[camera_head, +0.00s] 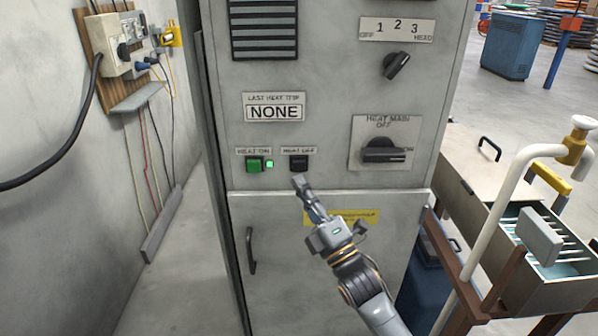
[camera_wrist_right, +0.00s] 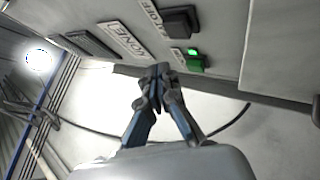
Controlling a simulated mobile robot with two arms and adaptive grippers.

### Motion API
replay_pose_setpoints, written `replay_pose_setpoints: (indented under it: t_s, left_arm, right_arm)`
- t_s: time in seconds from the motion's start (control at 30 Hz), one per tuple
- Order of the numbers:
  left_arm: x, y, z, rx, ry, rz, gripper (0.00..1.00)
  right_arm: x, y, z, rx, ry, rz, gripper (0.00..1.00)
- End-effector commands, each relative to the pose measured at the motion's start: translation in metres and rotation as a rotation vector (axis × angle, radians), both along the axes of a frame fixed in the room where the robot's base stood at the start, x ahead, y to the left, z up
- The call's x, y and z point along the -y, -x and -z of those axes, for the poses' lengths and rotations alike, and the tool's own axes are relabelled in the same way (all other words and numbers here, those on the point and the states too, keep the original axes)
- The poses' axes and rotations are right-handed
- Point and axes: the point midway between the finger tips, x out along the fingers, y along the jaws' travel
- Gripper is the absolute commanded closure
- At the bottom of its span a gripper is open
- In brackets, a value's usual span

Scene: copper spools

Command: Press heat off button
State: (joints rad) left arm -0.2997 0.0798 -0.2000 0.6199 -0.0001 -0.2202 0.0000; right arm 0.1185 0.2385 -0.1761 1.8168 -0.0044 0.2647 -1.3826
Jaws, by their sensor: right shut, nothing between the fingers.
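The heat off button (camera_head: 299,163) is a dark square on the grey cabinet front, under a "HEAT OFF" label. It also shows in the right wrist view (camera_wrist_right: 181,21) as a black block. Left of it in the head view is the green heat on button (camera_head: 253,166), with a lit green lamp (camera_head: 269,164) beside it. My right gripper (camera_head: 299,181) is shut and empty, its tips just below the heat off button in the head view. In the wrist view its closed fingers (camera_wrist_right: 158,72) appear apart from the button. My left gripper is out of view.
The cabinet also bears a "NONE" display (camera_head: 274,112), a heat main knob (camera_head: 383,149) and a numbered selector knob (camera_head: 397,65). A cabinet door handle (camera_head: 250,251) is lower left. A white pipe (camera_head: 500,215) and a metal bin stand to the right.

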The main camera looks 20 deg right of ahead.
Motion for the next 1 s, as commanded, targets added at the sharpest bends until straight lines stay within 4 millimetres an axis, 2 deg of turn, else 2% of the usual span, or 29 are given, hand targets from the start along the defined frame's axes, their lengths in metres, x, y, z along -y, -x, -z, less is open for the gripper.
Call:
replay_pose_setpoints:
  t_s: [0.1, 0.3, 1.0]
  left_arm:
    - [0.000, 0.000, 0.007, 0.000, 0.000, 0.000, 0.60]
    - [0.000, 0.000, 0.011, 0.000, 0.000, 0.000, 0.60]
    - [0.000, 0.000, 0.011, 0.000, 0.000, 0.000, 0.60]
  right_arm:
    - [0.004, -0.013, 0.002, 0.002, 0.002, 0.000, 1.00]
    - [0.007, -0.025, 0.000, 0.000, 0.000, 0.000, 1.00]
    - [0.008, -0.027, 0.000, -0.001, 0.000, 0.000, 1.00]
